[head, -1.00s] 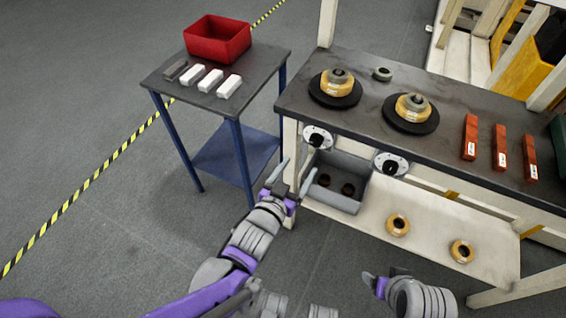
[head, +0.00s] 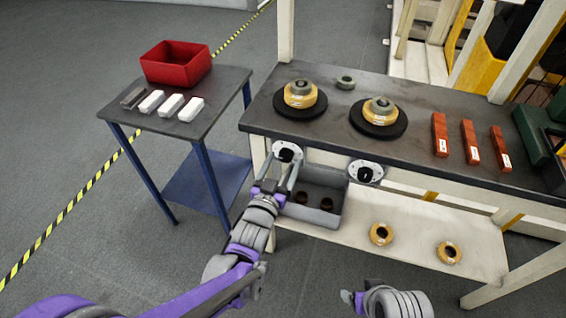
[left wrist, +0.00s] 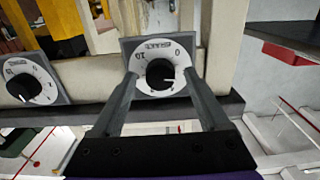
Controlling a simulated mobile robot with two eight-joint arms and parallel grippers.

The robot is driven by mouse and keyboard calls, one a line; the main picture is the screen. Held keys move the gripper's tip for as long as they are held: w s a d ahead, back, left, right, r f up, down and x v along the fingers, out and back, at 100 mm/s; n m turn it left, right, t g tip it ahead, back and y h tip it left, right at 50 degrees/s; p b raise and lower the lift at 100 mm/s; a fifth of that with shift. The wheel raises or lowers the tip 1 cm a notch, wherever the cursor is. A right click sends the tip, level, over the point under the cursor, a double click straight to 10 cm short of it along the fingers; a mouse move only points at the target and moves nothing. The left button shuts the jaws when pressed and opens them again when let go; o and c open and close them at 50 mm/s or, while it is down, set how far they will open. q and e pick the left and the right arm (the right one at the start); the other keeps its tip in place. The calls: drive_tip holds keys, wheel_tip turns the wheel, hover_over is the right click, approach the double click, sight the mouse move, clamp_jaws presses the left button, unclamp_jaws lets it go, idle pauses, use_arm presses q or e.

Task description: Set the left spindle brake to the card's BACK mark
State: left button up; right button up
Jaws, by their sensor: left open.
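The left spindle brake is a black knob on a white dial (head: 287,152) on the bench's front edge. It also shows in the left wrist view as a black knob (left wrist: 160,73) on a numbered dial, its pointer mark toward the right. My left gripper (head: 275,168) is open in front of this dial, its fingers on either side of the knob in the wrist view and seemingly short of gripping it. The right brake dial (head: 366,172) is further right. Two spindles with copper-coloured rolls (head: 300,95) stand above. My right gripper (head: 352,298) is low at the bottom; its jaw opening is unclear. I cannot make out the card.
Orange labelled blocks (head: 440,135) lie on the bench's right. A side table (head: 215,85) at left holds a red bin (head: 176,63) and several bars. Loose rolls (head: 381,234) lie on the lower shelf.

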use_arm(q)
drive_tip(key=shift+w+d, duration=0.1)
drive_tip(key=shift+w, duration=0.2)
clamp_jaws()
drive_tip(key=shift+m, duration=0.3)
